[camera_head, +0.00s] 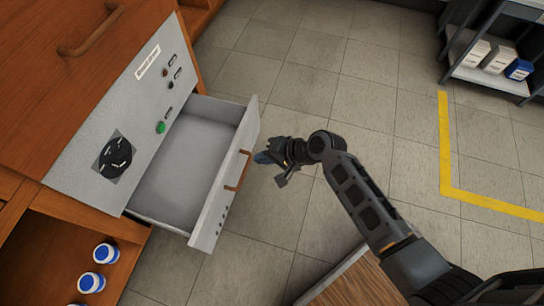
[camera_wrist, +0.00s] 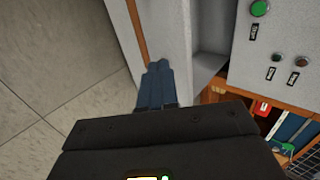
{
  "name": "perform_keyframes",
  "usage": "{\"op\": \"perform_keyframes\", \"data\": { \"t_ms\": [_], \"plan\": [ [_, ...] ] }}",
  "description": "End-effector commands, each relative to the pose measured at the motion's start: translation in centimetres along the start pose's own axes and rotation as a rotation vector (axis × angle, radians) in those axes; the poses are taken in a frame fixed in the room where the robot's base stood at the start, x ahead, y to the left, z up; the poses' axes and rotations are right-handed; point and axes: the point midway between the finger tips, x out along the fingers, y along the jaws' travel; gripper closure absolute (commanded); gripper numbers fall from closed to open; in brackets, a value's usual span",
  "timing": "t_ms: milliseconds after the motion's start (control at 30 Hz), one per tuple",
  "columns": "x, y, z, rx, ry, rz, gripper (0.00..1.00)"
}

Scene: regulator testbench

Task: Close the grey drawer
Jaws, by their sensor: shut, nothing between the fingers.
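The grey drawer (camera_head: 222,192) is pulled out of the grey panel in the head view, and its inside looks empty. A brown bar handle (camera_head: 238,171) is on its front. My gripper (camera_head: 264,158) is shut and empty, just outside the drawer front near the handle. In the wrist view the blue-grey fingertips (camera_wrist: 158,68) are together and overlap the pale drawer front (camera_wrist: 172,28), with the brown handle (camera_wrist: 134,22) close by on the left. I cannot tell whether they touch the front.
The grey panel (camera_head: 92,128) carries a black round fan or knob (camera_head: 114,155) and a green button (camera_head: 161,127). Blue-and-white jars (camera_head: 92,282) stand on the wooden shelf below. A wooden top (camera_head: 355,282) is under my arm.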

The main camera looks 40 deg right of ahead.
Motion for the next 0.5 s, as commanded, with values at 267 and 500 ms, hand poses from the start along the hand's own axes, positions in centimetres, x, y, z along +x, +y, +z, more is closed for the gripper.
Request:
{"op": "perform_keyframes", "data": {
  "t_ms": [267, 500],
  "plan": [
    [5.1, -0.8, 0.0, -0.005, 0.000, -0.002, 1.00],
    [6.6, -2.4, 0.0, -0.003, 0.001, 0.000, 1.00]
  ]
}}
